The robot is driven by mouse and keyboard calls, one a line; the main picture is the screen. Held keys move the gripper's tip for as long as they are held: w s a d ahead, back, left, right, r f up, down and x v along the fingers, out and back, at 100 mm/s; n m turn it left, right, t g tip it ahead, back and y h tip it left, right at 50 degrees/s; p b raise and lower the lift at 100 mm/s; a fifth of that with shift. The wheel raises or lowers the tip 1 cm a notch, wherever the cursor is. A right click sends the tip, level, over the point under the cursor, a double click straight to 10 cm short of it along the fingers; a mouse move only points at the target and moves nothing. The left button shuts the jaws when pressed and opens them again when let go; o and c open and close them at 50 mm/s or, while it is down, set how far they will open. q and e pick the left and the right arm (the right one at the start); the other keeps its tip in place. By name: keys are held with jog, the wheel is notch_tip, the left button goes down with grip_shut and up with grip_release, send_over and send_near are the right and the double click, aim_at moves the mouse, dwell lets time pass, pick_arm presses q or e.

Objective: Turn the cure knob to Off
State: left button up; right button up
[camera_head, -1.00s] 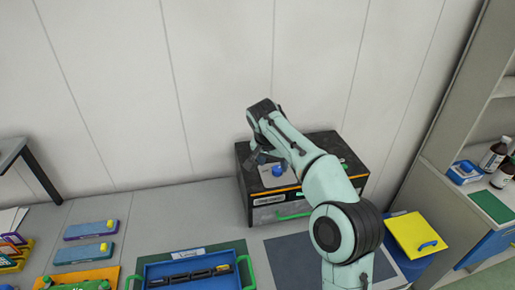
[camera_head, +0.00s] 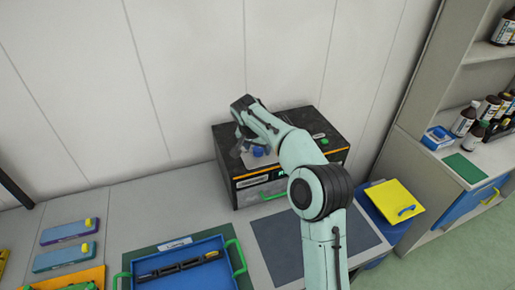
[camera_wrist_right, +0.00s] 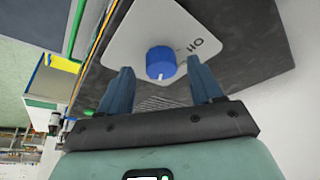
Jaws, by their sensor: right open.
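The blue cure knob (camera_head: 258,151) sits on a light plate on top of the dark oven-like box (camera_head: 325,138). In the right wrist view the round knob (camera_wrist_right: 160,62) has a pale pointer mark on its lower edge, facing my gripper's palm. Rotated lettering, which seems to read Off, is printed beside it on the plate (camera_wrist_right: 128,42). My right gripper (camera_wrist_right: 159,68) is open, with one blue-grey finger on each side of the knob and a gap to each. In the head view the right gripper (camera_head: 249,142) is partly hidden by its own wrist. My left gripper is not in view.
The box has a green front handle (camera_head: 272,196). A blue tray (camera_head: 220,268) with green handles stands front left. A dark mat (camera_head: 275,240) lies before the box. A yellow-lidded blue bin (camera_head: 395,201) is at right, near shelves with bottles (camera_head: 466,118).

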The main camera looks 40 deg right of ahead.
jog(key=shift+w+d+f, duration=0.2)
jog(key=shift+w+f, duration=0.05)
jog(key=shift+f, duration=0.4)
jog(key=c, duration=1.1)
jog(key=shift+o, duration=0.2)
